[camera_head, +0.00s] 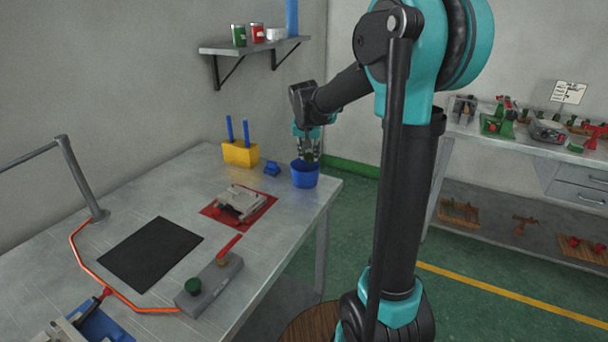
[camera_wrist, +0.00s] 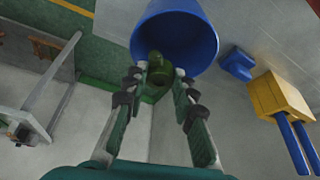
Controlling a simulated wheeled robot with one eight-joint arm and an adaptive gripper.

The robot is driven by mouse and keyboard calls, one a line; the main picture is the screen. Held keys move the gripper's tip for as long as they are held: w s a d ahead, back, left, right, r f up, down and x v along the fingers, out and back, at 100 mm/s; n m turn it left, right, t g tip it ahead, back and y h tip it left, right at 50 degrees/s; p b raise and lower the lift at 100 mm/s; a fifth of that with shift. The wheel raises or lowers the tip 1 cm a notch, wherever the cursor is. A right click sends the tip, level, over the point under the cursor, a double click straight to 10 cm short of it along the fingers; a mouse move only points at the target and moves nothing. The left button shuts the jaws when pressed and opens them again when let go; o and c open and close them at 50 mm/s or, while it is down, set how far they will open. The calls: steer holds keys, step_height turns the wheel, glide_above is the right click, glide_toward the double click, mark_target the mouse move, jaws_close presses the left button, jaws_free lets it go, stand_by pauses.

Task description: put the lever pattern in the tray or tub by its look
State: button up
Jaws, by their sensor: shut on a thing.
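The green lever pattern (camera_wrist: 154,66) shows in the wrist view between my fingertips; its far end overlaps the tub's rim. My gripper (camera_wrist: 159,76) is shut on it. In the head view my gripper (camera_head: 307,156) points down just above the blue tub (camera_head: 305,178), and the pattern cannot be made out there. The tub also shows in the wrist view (camera_wrist: 198,40), directly ahead of the fingertips. How far the pattern reaches over or into the tub cannot be told.
A yellow block with blue handles (camera_head: 240,154) and a small blue piece (camera_head: 272,169) stand beside the tub. A metal mould (camera_head: 241,201) lies on a red mat (camera_head: 264,204). A black mat (camera_head: 150,253) lies bare. A shelf (camera_head: 255,44) hangs behind.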

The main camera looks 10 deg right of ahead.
steer(key=shift+f, duration=0.35)
steer(key=o, duration=1)
steer(key=shift+o, duration=0.2)
steer(key=v, duration=1.2)
steer(key=s+d+f+n, duration=0.2)
steer(key=s+d+f, duration=0.1)
steer(key=s+f, duration=0.9)
steer(key=s+d+f+n+y, duration=0.1)
steer(key=s+d+f+n, duration=0.1)
steer(key=s+f, duration=1)
steer(key=shift+s+d, duration=0.45)
steer(key=shift+s, duration=0.7)
